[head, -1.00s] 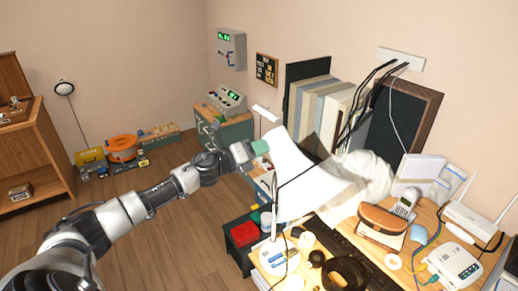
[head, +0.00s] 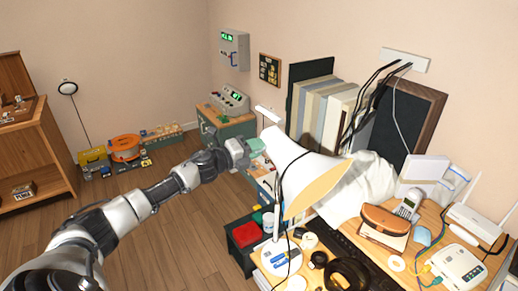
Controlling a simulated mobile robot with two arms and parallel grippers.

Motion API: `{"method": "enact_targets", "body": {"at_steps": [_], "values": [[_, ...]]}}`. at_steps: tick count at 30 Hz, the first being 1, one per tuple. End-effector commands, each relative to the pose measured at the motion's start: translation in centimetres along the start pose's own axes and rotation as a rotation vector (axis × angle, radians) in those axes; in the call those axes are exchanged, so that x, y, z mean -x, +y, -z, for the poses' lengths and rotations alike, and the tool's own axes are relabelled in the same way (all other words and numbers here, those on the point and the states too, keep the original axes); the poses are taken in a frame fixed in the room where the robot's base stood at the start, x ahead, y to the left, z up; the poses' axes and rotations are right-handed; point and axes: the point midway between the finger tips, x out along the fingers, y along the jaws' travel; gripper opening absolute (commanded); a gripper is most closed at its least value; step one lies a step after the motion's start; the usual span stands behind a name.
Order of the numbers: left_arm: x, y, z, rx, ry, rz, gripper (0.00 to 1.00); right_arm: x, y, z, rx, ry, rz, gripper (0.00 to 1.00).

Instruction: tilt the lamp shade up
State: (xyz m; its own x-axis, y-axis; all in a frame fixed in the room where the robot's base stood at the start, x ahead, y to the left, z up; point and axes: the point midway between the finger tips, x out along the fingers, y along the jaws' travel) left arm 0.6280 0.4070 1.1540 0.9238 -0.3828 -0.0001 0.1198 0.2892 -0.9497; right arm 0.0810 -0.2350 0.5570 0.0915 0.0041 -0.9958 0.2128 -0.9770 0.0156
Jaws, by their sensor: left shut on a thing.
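The white lamp shade (head: 287,158) is a cone above the left part of the desk. Its wide open end faces down and to the right, and its warm inner side shows. My left gripper (head: 257,146) is at the shade's narrow upper left end and is shut on it. The exact contact of the fingers is too small to make out. A thin dark cable runs down past the shade to the desk. My right gripper is not in view.
The desk (head: 430,252) holds a cordless phone (head: 408,206), a brown case (head: 385,220), a white desk phone (head: 456,265) and a router (head: 470,222). Binders (head: 322,108) stand behind the shade. A red box (head: 245,234) is below it.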

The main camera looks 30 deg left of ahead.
Motion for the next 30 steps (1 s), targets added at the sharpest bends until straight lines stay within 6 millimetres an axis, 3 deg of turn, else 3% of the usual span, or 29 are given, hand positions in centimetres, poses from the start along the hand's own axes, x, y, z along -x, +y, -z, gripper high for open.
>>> {"method": "enact_targets", "body": {"at_steps": [12, 27, 28, 30], "values": [[0.0, 1.7, -0.9, 0.192, -0.001, 0.0, 0.0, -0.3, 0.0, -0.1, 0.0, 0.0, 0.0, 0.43], [0.0, 1.9, -1.0, 0.213, -0.001, 0.0, 0.0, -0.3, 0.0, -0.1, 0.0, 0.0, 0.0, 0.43], [0.0, 1.9, -1.0, 0.212, -0.001, 0.0, 0.22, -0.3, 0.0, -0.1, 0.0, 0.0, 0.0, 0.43], [0.0, 1.9, -1.0, 0.212, -0.001, 0.0, 0.33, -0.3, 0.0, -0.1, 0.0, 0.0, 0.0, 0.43]]}}
